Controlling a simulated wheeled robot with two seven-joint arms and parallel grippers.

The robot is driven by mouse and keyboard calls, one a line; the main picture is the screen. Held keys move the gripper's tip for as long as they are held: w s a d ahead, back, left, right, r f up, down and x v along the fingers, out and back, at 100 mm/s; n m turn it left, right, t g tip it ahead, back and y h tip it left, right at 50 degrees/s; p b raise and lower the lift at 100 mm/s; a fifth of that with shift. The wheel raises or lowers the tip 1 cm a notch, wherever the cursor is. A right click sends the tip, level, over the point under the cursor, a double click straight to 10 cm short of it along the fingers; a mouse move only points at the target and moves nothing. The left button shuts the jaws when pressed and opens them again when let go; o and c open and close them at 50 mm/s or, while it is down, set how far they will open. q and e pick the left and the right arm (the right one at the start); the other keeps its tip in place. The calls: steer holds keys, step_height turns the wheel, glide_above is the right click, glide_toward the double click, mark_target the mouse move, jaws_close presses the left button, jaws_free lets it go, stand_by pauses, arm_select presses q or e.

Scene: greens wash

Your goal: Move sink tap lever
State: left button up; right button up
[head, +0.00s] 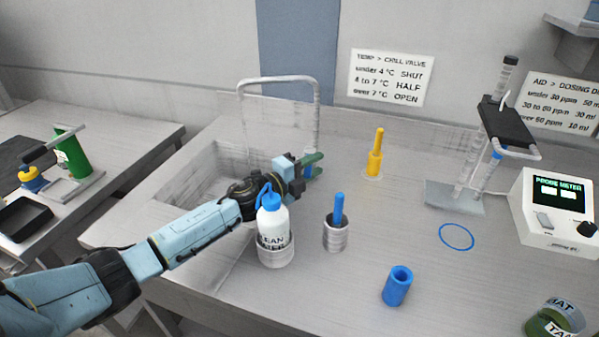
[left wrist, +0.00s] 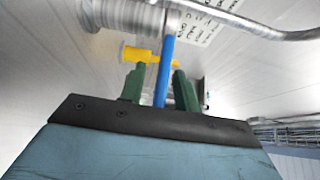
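The sink tap is a grey metal arch (head: 278,80) over the back right of the sink basin (head: 205,175). It also shows as a bent pipe in the left wrist view (left wrist: 255,25). The blue tap lever (left wrist: 167,65) is a thin rod at the tap's base, mostly hidden by the gripper in the head view. My left gripper (head: 316,165) has green fingers, which stand apart on either side of the lever in the left wrist view (left wrist: 158,88). A gap shows on the left of the lever; contact on the right is unclear. My right gripper is out of view.
A white bottle with a blue cap (head: 271,222) stands in a holder close by my left forearm. A grey cup with a blue handle (head: 337,235), a yellow valve (head: 375,155) and a blue cylinder (head: 397,286) are to the right. A probe meter (head: 555,205) stands far right.

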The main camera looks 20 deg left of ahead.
arm_select(q)
steer(key=v, duration=1.3)
